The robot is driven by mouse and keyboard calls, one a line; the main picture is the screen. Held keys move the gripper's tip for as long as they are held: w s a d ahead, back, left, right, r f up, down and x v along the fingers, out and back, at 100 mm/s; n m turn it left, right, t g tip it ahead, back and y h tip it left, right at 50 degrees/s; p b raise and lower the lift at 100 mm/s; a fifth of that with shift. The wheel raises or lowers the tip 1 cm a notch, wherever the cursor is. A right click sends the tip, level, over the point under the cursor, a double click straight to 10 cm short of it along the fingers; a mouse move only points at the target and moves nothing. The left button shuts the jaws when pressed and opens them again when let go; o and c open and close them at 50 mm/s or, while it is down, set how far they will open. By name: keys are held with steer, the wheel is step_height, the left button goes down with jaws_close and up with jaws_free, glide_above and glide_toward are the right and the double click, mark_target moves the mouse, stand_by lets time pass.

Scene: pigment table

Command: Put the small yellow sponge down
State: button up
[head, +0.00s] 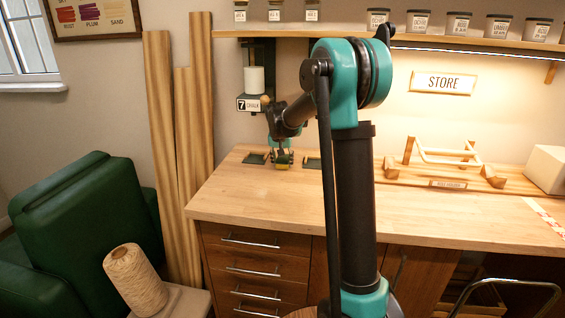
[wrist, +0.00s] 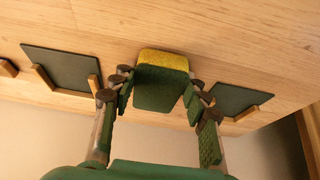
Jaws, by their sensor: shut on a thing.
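The small yellow sponge (wrist: 162,62) has a yellow layer and a dark green layer. In the wrist view it sits between the fingers of my gripper (wrist: 160,92), which is shut on it. In the head view my gripper (head: 283,160) is low over the left back part of the wooden table (head: 300,205), and little of the sponge can be made out there. I cannot tell whether the sponge touches the table. A dark green pad with wooden corner pieces lies on each side of it: the left pad (wrist: 65,67) and the right pad (wrist: 238,100).
A shelf bracket with a white roll (head: 256,80) and a "7 chalk" sign (head: 249,104) is on the wall behind my gripper. A wooden rack (head: 440,150) stands on the table at the right. The table's front middle is clear.

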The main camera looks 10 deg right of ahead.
steer(key=shift+f, duration=0.15)
steer(key=o, duration=1.3)
steer(key=shift+o, duration=0.2)
steer(key=v, duration=1.2)
